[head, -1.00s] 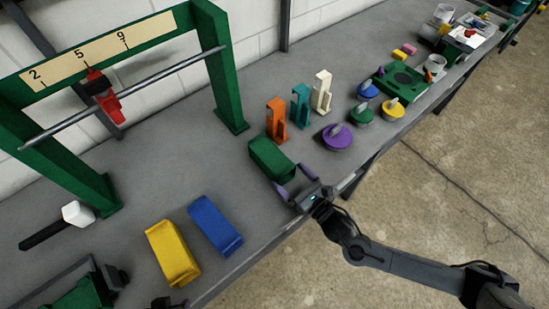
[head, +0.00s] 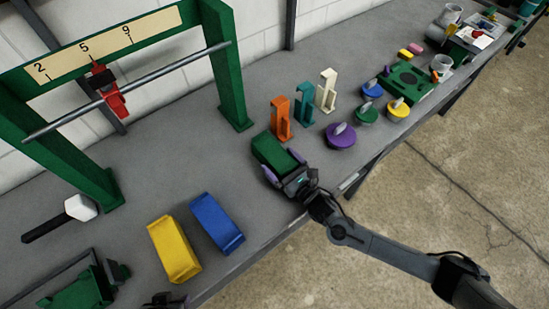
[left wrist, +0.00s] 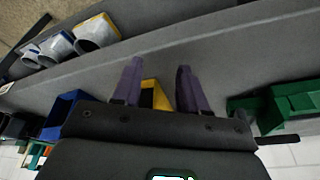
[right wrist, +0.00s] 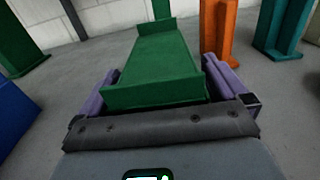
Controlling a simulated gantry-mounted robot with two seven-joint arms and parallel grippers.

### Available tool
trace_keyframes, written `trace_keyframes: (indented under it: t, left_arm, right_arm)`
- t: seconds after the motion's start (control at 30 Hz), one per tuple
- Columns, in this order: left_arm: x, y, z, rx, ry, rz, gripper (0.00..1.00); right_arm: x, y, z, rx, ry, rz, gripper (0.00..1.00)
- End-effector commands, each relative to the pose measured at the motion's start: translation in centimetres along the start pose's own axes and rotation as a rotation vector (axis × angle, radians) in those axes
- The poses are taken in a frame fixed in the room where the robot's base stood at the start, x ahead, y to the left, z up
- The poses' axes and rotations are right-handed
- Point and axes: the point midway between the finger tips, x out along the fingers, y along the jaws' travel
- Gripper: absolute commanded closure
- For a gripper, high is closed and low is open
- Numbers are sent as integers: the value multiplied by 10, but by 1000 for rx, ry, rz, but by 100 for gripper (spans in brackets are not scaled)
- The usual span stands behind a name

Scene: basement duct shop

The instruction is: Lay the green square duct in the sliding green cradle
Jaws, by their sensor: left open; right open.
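The green square duct (head: 273,149) lies on the bench left of the orange upright. My right gripper (head: 283,172) is at its near end, open, with one purple finger on each side. In the right wrist view the green duct (right wrist: 158,65) runs away from me between the fingers (right wrist: 162,82); I cannot tell whether they touch it. A green piece (head: 78,292) with dark parts, apparently the cradle, is cut off at the lower left. My left gripper (left wrist: 160,80) is open and empty, pointing towards the yellow duct (left wrist: 150,97). In the head view only a dark bit of that arm shows.
The yellow (head: 173,249) and blue (head: 217,224) ducts lie between the green duct and the green piece. Orange (head: 281,119), teal (head: 304,105) and white uprights and a purple disc (head: 340,136) are to the right.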

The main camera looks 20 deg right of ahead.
Motion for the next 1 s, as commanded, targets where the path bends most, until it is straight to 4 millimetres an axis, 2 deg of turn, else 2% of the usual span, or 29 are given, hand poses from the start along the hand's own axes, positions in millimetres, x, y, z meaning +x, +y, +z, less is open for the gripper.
trace_keyframes:
  t: [0.03, 0.07, 0.43, 0.77, 1.0]
  left_arm:
    - [0, 1, 0, -2, 1, 2, 57]
    - [0, 1, 0, -3, 1, 3, 57]
    - [0, 2, -1, -6, 1, 5, 57]
    - [-1, -1, 0, 3, 0, -2, 57]
    - [-5, -2, -1, 6, -1, -5, 57]
  right_arm:
    - [0, 0, 0, 0, 0, 0, 5]
    - [0, 0, 0, 0, 0, 0, 9]
    - [0, 0, 1, 0, -2, 0, 65]
    - [0, 0, 5, 0, -3, 0, 65]
    - [0, 0, 29, 0, -5, 0, 65]
